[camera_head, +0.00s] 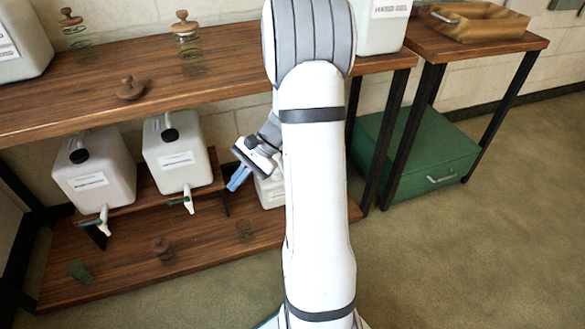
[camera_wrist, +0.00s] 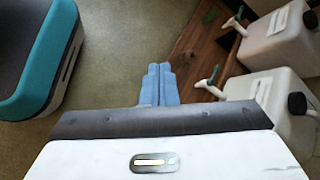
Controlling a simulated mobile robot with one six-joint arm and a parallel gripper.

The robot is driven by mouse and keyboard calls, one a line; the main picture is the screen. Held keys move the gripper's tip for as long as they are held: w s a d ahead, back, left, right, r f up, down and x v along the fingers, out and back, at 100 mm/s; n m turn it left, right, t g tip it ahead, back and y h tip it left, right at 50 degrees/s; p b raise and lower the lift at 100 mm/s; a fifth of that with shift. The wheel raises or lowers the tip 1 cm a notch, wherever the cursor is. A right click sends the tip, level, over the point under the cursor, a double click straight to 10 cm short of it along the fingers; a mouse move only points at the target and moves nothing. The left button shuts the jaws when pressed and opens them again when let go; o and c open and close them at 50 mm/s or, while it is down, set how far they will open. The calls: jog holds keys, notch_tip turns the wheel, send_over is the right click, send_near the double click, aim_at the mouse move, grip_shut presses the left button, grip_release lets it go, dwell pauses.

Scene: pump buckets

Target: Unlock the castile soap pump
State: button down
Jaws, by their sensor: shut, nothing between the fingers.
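Two white jugs with black caps and front taps, a left one (camera_head: 97,181) and a middle one (camera_head: 182,158), stand on a raised lower shelf. Their labels are too small to read, so I cannot tell which holds castile soap. The left tap (camera_head: 104,219) and middle tap (camera_head: 188,200) point forward. A third white container (camera_head: 270,192) is mostly hidden behind my arm and gripper. My gripper (camera_head: 236,180) has its blue fingers together and empty, right of the middle jug. In the wrist view the fingers (camera_wrist: 158,84) point toward the floor, apart from the taps (camera_wrist: 212,86).
The wooden upper shelf (camera_head: 60,105) holds corked glass jars (camera_head: 187,45) and white jugs at left (camera_head: 22,45) and right (camera_head: 380,25). The carpet (camera_head: 480,250) at right is clear.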

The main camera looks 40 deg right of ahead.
jog(key=s+a+r+n+h, duration=0.4)
jog(key=s+n, duration=0.2)
jog(key=s, duration=0.2)
jog(key=s+a+r+n+h, duration=0.4)
jog(key=s+r+n+h, duration=0.1)
jog(key=s, duration=0.3)
jog(key=shift+s+n, duration=0.25)
jog(key=shift+n, duration=0.65)
